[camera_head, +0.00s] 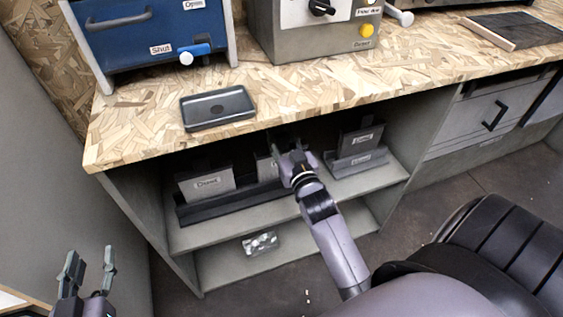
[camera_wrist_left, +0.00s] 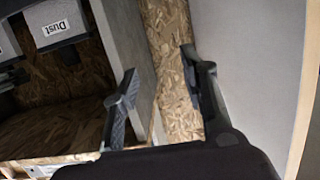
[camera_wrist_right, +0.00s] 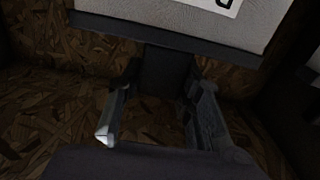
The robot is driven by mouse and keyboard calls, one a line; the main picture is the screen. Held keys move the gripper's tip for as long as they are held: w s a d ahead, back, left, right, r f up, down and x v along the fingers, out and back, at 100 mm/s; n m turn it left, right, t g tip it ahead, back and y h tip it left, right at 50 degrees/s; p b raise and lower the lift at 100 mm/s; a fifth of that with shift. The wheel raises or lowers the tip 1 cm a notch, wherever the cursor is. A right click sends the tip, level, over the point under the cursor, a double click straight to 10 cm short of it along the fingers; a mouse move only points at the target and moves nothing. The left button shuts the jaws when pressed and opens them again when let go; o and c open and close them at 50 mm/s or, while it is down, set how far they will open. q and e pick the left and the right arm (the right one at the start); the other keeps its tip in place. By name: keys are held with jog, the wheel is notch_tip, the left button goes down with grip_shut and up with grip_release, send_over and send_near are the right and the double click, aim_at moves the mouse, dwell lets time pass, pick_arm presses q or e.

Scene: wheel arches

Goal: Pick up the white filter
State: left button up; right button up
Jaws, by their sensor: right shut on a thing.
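My right gripper (camera_head: 277,148) reaches into the open shelf under the workbench, at the middle filter (camera_head: 264,168), which it partly hides. In the right wrist view, my right gripper (camera_wrist_right: 160,112) is shut on the dark tab (camera_wrist_right: 166,70) of a pale white filter panel (camera_wrist_right: 165,15) with a white label, cut off by the frame. A pale filter labelled Dust (camera_head: 190,190) stands left on the shelf; a panel labelled Dust also shows in the left wrist view (camera_wrist_left: 75,22). My left gripper (camera_head: 88,268) is open and empty at the lower left, and its spread fingers show in its wrist view (camera_wrist_left: 160,95).
Another labelled filter (camera_head: 350,152) stands in a holder to the right. A crumpled silvery item (camera_head: 260,243) lies on the lower shelf. A black tray (camera_head: 217,108) sits on the benchtop (camera_head: 330,90). The shelf's side wall and the benchtop edge bound the opening.

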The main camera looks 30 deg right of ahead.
grip_shut()
pick_arm(q)
jog(key=shift+f, duration=0.1)
pick_arm(e)
jog(key=shift+r, duration=0.15)
notch_tip(320, 180, up, 5)
jog(key=shift+f+p, duration=0.2)
jog(key=shift+p, duration=0.9)
notch_tip(320, 180, up, 5)
jog(key=shift+r+p, duration=0.1)
jog(key=shift+p, duration=1.35)
pick_arm(q)
jog(key=s+a+f+g+y, duration=0.1)
jog(key=s+a+f+g, duration=0.2)
jog(key=s+f+g, duration=0.2)
jog(key=s+a+f+g+y, duration=0.2)
jog(key=s+f+g, duration=0.4)
jog(key=s, duration=0.5)
jog(key=shift+a+n, duration=0.3)
jog(key=shift+a, duration=0.15)
